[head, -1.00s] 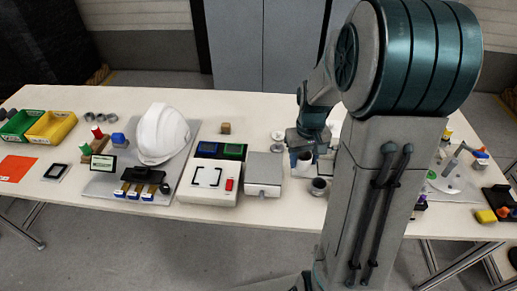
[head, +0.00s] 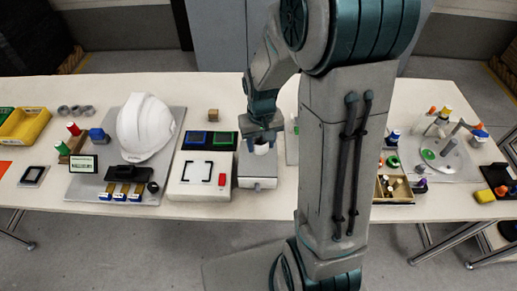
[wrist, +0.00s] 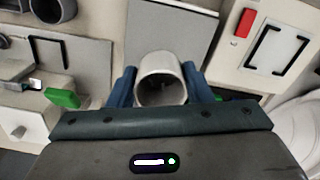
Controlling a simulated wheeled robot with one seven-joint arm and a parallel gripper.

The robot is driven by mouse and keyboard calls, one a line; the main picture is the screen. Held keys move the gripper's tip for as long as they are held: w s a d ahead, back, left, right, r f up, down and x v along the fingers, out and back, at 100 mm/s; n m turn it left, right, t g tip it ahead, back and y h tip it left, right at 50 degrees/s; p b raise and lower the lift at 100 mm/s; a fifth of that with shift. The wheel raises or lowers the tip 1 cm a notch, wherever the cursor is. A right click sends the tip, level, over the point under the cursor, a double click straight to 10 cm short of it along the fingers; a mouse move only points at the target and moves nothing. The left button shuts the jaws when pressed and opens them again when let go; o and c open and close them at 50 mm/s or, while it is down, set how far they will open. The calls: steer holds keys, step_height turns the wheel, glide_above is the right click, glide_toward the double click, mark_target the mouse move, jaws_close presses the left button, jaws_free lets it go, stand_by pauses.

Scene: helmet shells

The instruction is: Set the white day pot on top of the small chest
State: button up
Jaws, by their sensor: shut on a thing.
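The white day pot (head: 261,150) is a small round white cup. In the wrist view the pot (wrist: 158,68) sits between the two blue fingers of my gripper (wrist: 160,82), its open mouth toward the camera. My gripper (head: 262,138) is shut on it. The small chest (head: 257,181) is a grey box with a flat top, right of the white device. The pot is over the chest top; I cannot tell whether it touches. In the wrist view the bare grey chest top (wrist: 168,30) shows beyond the pot.
The white device (head: 200,187) with a red switch stands close left of the chest. A white helmet (head: 147,127) and a small brown block (head: 213,115) are farther left and behind. In the wrist view a dark cup (wrist: 52,8) stands to the upper left.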

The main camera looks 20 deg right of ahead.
mark_target(259, 152)
steer(key=shift+w+a+f, duration=0.1)
steer(key=shift+a+f, duration=0.1)
steer(key=shift+a, duration=0.1)
steer(key=shift+f, duration=0.25)
steer(key=shift+f+p, duration=0.3)
steer(key=shift+f, duration=1.45)
steer(key=shift+f, duration=0.15)
steer(key=o, duration=1)
steer(key=shift+c, duration=0.2)
